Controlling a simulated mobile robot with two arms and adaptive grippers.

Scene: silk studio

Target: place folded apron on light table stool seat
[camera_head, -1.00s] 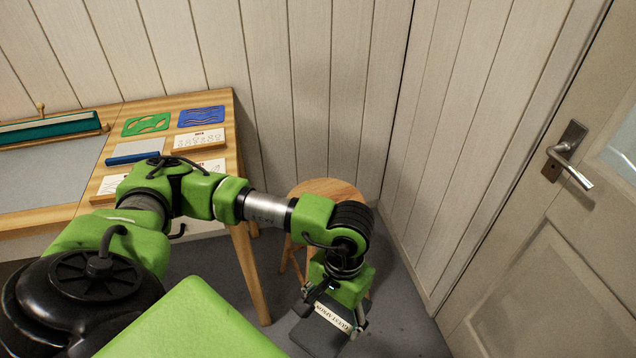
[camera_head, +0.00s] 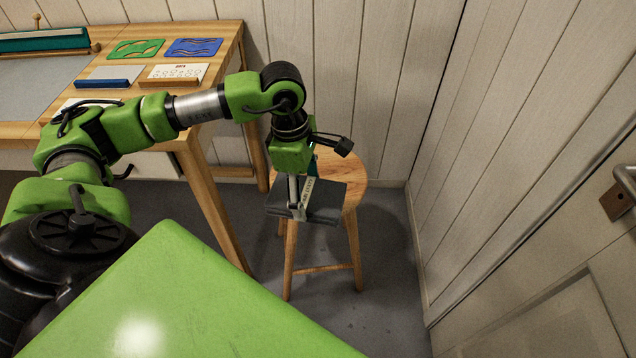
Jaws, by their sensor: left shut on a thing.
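The folded apron (camera_head: 325,203) is a flat dark grey bundle with a pale lettered band. My left gripper (camera_head: 298,205) is shut on it at its left part. The apron appears over the front part of the round wooden stool seat (camera_head: 354,180); I cannot tell whether it touches the seat. The apron, the gripper and my left wrist hide much of the seat. My right gripper is out of view.
A wooden table (camera_head: 228,50) with a green stencil (camera_head: 136,48), a blue stencil (camera_head: 194,47) and cards stands left of the stool. A panelled wall is behind, and a door (camera_head: 560,290) is at right. Grey floor (camera_head: 385,265) is clear around the stool.

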